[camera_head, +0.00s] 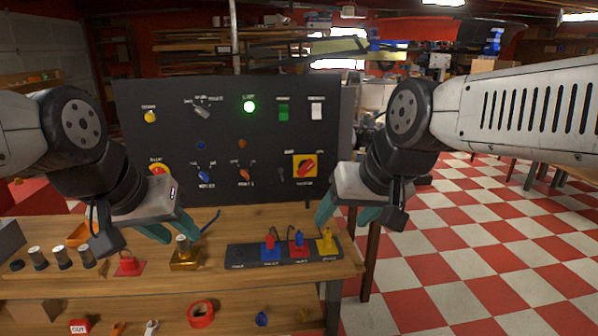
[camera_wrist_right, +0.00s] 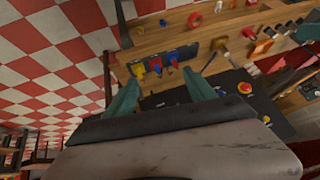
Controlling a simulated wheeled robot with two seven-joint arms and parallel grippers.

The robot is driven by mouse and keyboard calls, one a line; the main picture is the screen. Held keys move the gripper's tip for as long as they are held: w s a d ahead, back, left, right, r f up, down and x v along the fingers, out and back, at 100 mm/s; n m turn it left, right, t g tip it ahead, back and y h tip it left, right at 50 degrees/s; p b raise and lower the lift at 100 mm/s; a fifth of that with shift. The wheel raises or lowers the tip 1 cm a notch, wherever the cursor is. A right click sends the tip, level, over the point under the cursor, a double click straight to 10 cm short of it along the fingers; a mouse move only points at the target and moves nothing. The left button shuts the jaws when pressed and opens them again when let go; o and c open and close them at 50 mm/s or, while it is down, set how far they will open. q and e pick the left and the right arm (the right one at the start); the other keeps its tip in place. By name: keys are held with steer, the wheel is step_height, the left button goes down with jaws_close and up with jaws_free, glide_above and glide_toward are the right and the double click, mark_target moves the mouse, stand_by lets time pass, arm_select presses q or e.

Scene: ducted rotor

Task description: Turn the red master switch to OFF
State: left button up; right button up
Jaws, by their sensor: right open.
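The red master switch (camera_head: 306,167) sits on a yellow square plate at the lower right of the dark upright panel (camera_head: 230,120). Its red handle looks slanted, and its labels are too small to read. My right gripper (camera_head: 346,213) is below and to the right of the switch, apart from it. Its teal fingers are spread and empty, and they also show in the right wrist view (camera_wrist_right: 160,95). I cannot make out the switch in that view. My left gripper (camera_head: 171,229) is at the panel's lower left, over the bench, with its fingers apart.
The panel also carries a lit green lamp (camera_head: 249,107), a yellow-ringed red button (camera_head: 159,169) and several small knobs. A dark strip with colored plugs (camera_head: 285,252) lies on the wooden bench (camera_head: 215,276). A brass block (camera_head: 185,259) is under my left gripper. Checkered floor is open at right.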

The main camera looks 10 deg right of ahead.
steer(key=o, duration=0.4)
steer(key=w+m+t, duration=0.1)
steer(key=w, duration=0.4)
steer(key=w+a+f+m, duration=0.1)
steer(key=w+m, duration=0.1)
steer(key=w, duration=0.3)
steer(key=w+m+t, duration=0.1)
steer(key=w+m, duration=0.1)
steer(key=w, duration=0.4)
steer(key=shift+w+a+f+t, duration=0.1)
steer(key=shift+a+f+t, duration=0.2)
steer(key=shift+a, duration=0.05)
steer(key=m+t+h, duration=0.2)
steer(key=m+t, duration=0.7)
steer(key=m, duration=1.3)
glide_toward(307, 170)
steer(key=w, duration=0.9)
steer(key=shift+w+a, duration=0.1)
steer(key=shift+a, duration=0.05)
steer(key=c, duration=1.3)
